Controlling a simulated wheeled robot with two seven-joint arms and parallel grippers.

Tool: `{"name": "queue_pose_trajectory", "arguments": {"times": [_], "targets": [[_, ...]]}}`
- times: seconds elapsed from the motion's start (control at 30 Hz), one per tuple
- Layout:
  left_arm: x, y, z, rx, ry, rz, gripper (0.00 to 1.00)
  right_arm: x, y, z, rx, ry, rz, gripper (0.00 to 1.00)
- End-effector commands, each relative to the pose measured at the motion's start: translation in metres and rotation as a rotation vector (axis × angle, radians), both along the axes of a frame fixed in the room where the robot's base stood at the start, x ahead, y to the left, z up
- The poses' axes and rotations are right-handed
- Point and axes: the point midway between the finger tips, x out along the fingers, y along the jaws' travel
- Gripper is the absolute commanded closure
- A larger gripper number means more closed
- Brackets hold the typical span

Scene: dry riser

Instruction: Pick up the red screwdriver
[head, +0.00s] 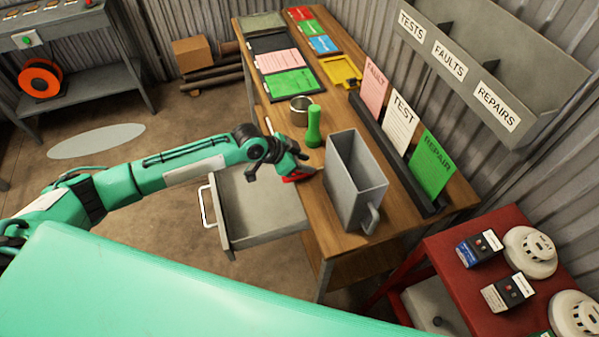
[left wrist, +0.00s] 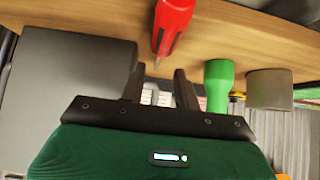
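The red screwdriver (head: 300,175) lies on the wooden bench near its front edge, partly hidden by my gripper in the head view. In the left wrist view the red screwdriver (left wrist: 172,22) shows its thick red handle, with a thin shaft pointing toward the gap between my fingers. My left gripper (head: 290,163) is at the bench edge, right by the screwdriver. In the left wrist view the left gripper (left wrist: 159,72) has its two dark fingers apart, with nothing clamped between them. My right gripper is in neither view.
A grey bin (head: 346,192) stands just right of the gripper. A green upright object (head: 314,127) and a metal cup (head: 300,108) stand behind it. An open drawer (head: 262,207) juts out below the bench edge. A rack of cards (head: 402,160) lines the back.

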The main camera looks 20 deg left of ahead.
Motion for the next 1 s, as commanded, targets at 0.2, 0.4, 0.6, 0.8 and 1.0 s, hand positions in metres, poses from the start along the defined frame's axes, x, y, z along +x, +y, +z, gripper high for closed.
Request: {"name": "queue_pose_trajectory", "arguments": {"times": [0.2,0.4,0.6,0.8,1.0], "targets": [[0.008,-0.015,-0.022,0.000,0.002,-0.001,0.68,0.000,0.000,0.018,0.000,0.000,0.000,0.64],[0.015,-0.023,-0.034,0.000,0.000,0.000,0.68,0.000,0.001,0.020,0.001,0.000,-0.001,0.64],[0.015,-0.024,-0.035,0.000,0.000,0.000,0.68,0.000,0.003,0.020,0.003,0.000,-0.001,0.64],[0.015,-0.024,-0.035,0.000,0.000,0.000,0.96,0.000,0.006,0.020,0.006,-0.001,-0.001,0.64],[0.015,-0.024,-0.035,0.000,0.000,0.000,0.96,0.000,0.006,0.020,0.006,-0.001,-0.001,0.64]]}}
